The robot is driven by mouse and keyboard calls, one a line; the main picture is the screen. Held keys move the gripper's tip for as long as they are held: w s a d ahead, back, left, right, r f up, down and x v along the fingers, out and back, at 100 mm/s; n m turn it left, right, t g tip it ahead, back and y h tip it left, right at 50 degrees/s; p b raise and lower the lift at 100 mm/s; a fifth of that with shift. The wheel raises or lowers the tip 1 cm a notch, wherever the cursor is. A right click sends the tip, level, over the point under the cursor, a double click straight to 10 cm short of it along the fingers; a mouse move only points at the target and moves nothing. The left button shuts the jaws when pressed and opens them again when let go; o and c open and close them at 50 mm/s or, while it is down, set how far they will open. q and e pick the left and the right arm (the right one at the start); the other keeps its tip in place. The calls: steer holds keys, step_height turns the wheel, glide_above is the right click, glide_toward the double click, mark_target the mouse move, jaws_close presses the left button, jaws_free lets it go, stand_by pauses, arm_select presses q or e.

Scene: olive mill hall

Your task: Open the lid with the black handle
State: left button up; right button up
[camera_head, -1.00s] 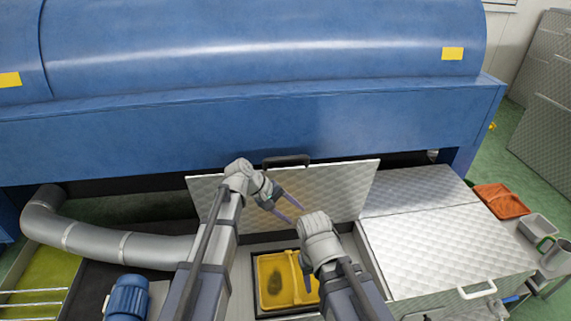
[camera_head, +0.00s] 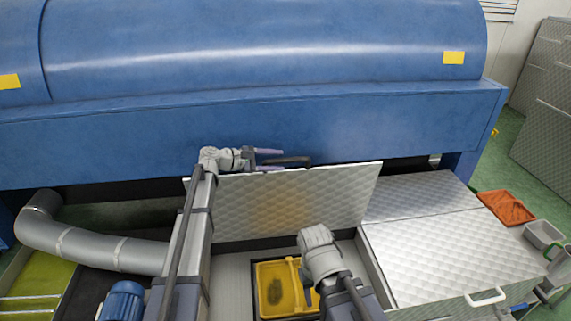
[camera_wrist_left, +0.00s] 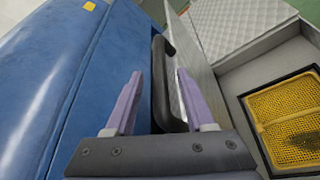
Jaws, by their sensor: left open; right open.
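The lid (camera_head: 300,205), a patterned metal panel, stands steeply raised behind the open compartment, close to the blue machine. Its black handle (camera_head: 290,161) is at the top edge, on the side facing the machine. My left gripper (camera_head: 272,159) is open at the handle, above the lid's top edge. In the left wrist view the handle (camera_wrist_left: 160,75) shows between the two spread fingers, with the lid (camera_wrist_left: 198,70) to its right. My right gripper (camera_head: 312,292) points down over the compartment, its fingers mostly hidden behind the hand.
A yellow grated tray (camera_head: 275,288) sits in the open compartment. A closed lid with a white handle (camera_head: 485,298) lies to the right. An orange tray (camera_head: 507,207) and grey container (camera_head: 543,233) stand further right. The blue machine (camera_head: 270,130) is close behind the lid.

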arm_select(q)
steer(key=shift+b+x, duration=0.4)
steer(key=shift+x, duration=1.5)
steer(key=shift+c, duration=0.2)
jaws_close()
steer(key=shift+s, duration=0.1)
